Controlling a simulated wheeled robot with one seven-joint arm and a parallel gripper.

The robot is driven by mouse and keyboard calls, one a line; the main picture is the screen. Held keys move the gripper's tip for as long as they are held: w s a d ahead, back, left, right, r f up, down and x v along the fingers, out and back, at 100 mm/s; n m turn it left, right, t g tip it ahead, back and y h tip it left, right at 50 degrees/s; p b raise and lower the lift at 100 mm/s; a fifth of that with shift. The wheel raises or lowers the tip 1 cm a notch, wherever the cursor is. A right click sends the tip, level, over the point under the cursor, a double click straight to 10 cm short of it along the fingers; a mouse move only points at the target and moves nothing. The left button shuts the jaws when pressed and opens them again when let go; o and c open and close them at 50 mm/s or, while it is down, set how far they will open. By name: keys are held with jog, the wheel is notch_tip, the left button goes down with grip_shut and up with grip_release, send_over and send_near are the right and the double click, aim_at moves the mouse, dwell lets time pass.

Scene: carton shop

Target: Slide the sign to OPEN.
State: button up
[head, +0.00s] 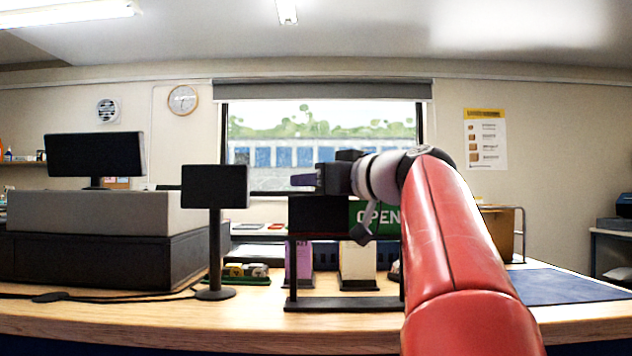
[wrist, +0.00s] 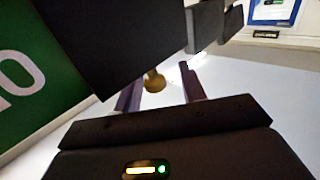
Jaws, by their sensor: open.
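The sign stands on a black frame on the counter in front of the window. A black sliding panel (head: 318,216) covers its left part, and a green face with white OPEN lettering (head: 376,217) shows to its right, partly behind my arm. In the wrist view the black panel (wrist: 110,40) is close, with the green face (wrist: 35,85) at left. A small brass knob (wrist: 154,82) shows at the panel's edge. My gripper (head: 304,180) is open at the top of the sign. In the wrist view its fingers (wrist: 160,90) appear on either side of the knob; contact is unclear.
A black display on a post (head: 215,188) stands just left of the sign. A till (head: 105,230) with a monitor (head: 95,154) fills the counter's left. Small cartons (head: 357,263) stand behind the sign frame. A blue mat (head: 565,286) lies at right.

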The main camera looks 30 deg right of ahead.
jog(key=b+v, duration=0.1)
jog(key=v, duration=0.6)
jog(key=shift+s, duration=0.4)
